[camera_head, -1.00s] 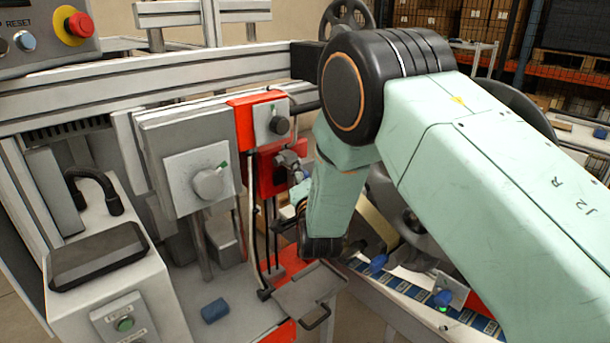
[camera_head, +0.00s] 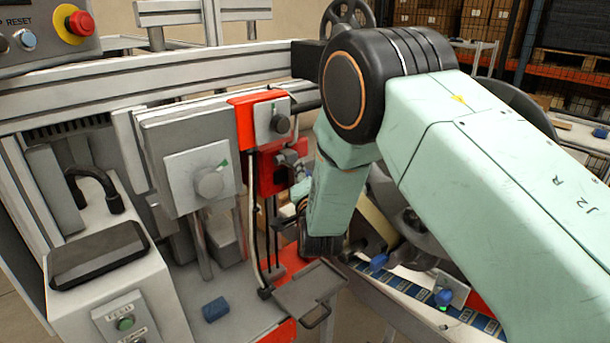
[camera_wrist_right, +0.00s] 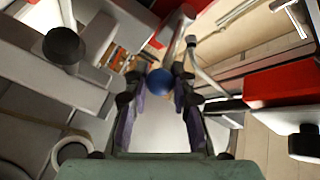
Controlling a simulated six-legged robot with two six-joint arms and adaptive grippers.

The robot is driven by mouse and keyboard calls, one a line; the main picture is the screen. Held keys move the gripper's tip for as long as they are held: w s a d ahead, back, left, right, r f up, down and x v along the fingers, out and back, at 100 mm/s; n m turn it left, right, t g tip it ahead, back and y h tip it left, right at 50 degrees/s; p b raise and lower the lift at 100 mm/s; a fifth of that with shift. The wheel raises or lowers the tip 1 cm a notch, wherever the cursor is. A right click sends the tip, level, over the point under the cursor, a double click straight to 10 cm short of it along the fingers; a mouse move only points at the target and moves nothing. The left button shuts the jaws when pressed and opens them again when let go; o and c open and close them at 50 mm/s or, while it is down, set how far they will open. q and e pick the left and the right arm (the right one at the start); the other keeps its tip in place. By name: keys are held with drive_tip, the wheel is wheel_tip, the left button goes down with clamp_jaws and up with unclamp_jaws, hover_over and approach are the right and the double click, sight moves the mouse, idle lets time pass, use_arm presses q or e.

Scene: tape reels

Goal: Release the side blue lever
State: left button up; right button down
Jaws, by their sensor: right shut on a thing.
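In the right wrist view, a round blue lever knob (camera_wrist_right: 160,83) sits between the two fingertips of my right gripper (camera_wrist_right: 159,72). The fingers are closed on it from both sides. In the head view my right arm comes in from the right, and its wrist hangs down beside the red bracket (camera_head: 268,170) of the machine. There the arm hides most of the gripper and the lever knob. My left gripper is in neither current view.
A grey block with a dial (camera_head: 208,182) stands left of my right wrist. Below are a grey tray with a handle (camera_head: 306,287) and a small blue cylinder (camera_head: 215,309). A tape track with blue knobs (camera_head: 443,298) runs at lower right. An emergency stop (camera_head: 80,24) is at upper left.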

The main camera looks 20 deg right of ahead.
drive_tip(key=shift+a+f, duration=0.1)
drive_tip(key=shift+r+n+g+p, duration=0.55)
drive_tip(key=shift+r+p, duration=0.25)
drive_tip(key=shift+p, duration=0.3)
drive_tip(key=shift+w+r, duration=0.2)
drive_tip(key=shift+r, duration=0.25)
drive_tip(key=shift+w+r, duration=0.2)
drive_tip(key=shift+r, duration=0.25)
drive_tip(key=shift+w+a+r, duration=0.15)
drive_tip(key=shift+w+r, duration=0.25)
drive_tip(key=shift+r, duration=0.25)
drive_tip(key=shift+w+a+r, duration=0.1)
drive_tip(key=shift+w+r, duration=0.25)
drive_tip(key=shift+r, duration=0.25)
drive_tip(key=c, duration=1.6)
unclamp_jaws()
drive_tip(key=shift+r, duration=0.1)
drive_tip(key=shift+c, duration=0.2)
drive_tip(key=o, duration=0.5)
drive_tip(key=shift+s+a+r, duration=0.15)
drive_tip(key=shift+s+a, duration=0.1)
drive_tip(key=shift+s, duration=0.15)
drive_tip(key=shift+o, duration=0.2)
drive_tip(key=shift+w+d+f, duration=0.3)
drive_tip(key=shift+w, duration=0.05)
